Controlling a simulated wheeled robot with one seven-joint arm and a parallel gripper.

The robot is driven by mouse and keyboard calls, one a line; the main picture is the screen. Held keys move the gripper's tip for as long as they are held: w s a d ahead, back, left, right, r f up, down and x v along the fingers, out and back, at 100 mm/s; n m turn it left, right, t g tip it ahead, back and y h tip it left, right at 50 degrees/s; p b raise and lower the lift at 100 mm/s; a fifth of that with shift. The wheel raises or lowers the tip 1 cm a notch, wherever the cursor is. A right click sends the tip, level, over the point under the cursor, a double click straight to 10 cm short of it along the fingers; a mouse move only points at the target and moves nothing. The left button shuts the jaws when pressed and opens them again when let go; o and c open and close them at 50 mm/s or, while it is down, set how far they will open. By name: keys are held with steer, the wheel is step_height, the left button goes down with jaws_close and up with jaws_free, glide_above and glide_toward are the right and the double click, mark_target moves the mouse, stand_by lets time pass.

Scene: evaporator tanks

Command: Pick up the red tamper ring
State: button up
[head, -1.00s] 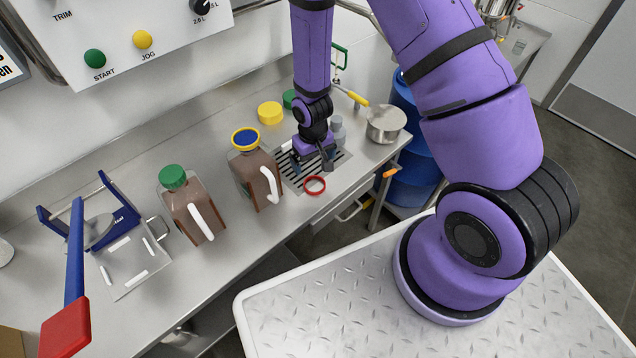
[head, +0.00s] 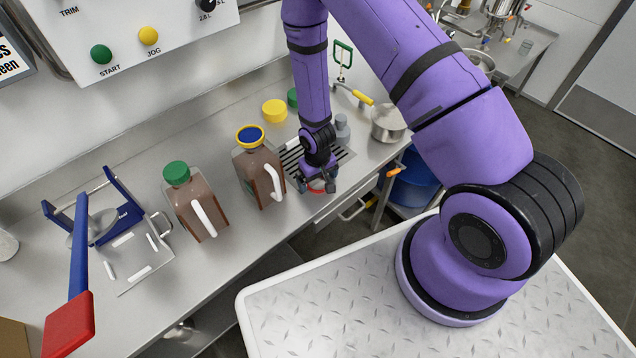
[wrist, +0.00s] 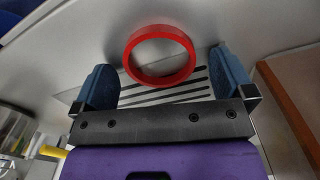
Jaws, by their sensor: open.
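The red tamper ring (wrist: 133,70) lies on the steel counter at the edge of a slotted drain grate. In the wrist view it shows between and a little beyond my two blue fingertips, with a gap on each side. In the head view the ring (head: 317,187) is partly hidden by my gripper (head: 318,186), which is low over it. My gripper (wrist: 165,75) is open and empty, its fingers on either side of the ring's near part. I cannot tell the exact height of the fingertips above the counter.
A brown jug with a blue and yellow cap (head: 258,172) stands just left of my gripper. A green-capped jug (head: 195,205) is further left. A grey bottle (head: 342,130) and a steel pot (head: 388,124) stand behind right. The counter's front edge is close.

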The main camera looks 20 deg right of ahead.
steer(key=c, duration=1)
steer(key=shift+r, duration=0.1)
